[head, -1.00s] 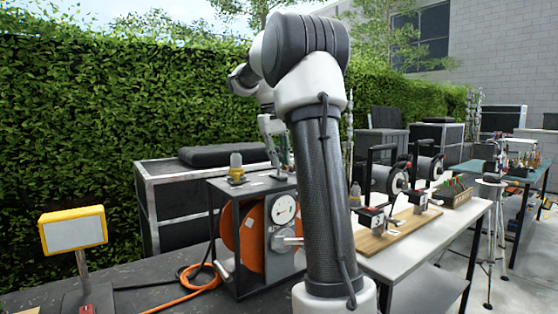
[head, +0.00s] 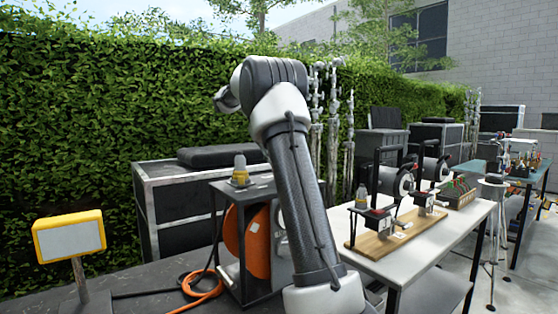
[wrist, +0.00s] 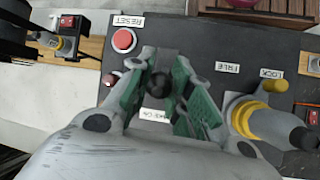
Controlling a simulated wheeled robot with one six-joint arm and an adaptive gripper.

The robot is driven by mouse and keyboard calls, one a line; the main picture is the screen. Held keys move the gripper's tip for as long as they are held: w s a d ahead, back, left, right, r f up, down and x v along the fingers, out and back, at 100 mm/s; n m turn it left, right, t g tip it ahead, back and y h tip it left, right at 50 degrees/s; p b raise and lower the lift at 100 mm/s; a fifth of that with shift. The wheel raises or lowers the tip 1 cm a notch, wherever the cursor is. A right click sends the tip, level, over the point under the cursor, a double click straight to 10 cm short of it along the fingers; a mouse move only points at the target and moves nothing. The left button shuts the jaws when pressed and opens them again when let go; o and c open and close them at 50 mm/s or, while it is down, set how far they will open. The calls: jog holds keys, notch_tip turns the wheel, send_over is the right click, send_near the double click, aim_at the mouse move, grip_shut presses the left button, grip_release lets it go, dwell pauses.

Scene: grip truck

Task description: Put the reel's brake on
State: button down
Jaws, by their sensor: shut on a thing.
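The orange reel (head: 258,242) stands in a dark-framed box on the near table in the head view, partly hidden by my arm. In the wrist view a dark panel (wrist: 205,45) carries labels that seem to read RESET, FREE and LOCK, and another partly covered one. My gripper (wrist: 168,92), with green finger pads, is shut on a small black knob (wrist: 158,81) over this panel. The knob's lower part is hidden by the fingers. I cannot tell the brake's setting. My gripper is hidden in the head view.
In the head view a yellow-framed sign (head: 69,236) stands at left, and a white table (head: 440,240) with a wooden board is at right.

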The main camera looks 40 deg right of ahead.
jog(key=c, duration=1.3)
grip_release()
jog(key=shift+o, duration=0.2)
